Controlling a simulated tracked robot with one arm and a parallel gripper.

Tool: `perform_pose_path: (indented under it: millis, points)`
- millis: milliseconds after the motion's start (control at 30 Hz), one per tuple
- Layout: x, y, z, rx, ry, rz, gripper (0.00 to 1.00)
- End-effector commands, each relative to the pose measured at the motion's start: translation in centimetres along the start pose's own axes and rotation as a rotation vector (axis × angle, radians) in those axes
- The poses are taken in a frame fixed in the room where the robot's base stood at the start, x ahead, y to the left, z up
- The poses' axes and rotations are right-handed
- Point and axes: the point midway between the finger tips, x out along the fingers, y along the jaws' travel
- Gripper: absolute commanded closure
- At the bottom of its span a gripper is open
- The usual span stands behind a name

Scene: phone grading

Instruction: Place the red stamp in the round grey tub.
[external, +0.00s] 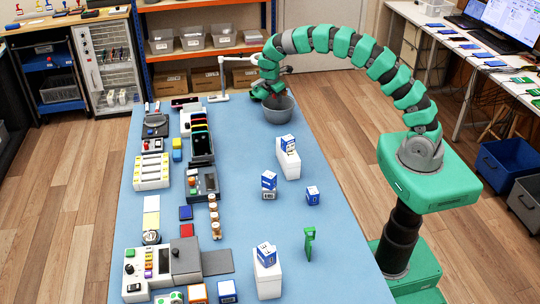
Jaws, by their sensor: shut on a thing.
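The round grey tub (279,108) stands on the blue table near its far right edge. My gripper (275,95) is over the tub, pointing down, with its fingertips at or just inside the rim. It is shut on a small reddish thing, which looks like the red stamp (283,96). The fingers and the tub rim hide most of this thing. I cannot tell whether it touches the tub's inside.
A white lamp arm (221,80) stands just left of the tub. White blocks with blue-and-white boxes (288,143) stand nearer on the right. The middle strip of the blue table (245,145) is clear.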

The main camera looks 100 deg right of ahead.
Motion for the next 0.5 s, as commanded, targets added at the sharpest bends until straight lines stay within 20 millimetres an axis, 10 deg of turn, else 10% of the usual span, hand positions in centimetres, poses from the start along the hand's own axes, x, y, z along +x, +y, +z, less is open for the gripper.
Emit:
perform_pose_path:
  millis: [500]
  points:
    - [4.5,-0.7,-1.6,0.000,0.002,0.001,0.98]
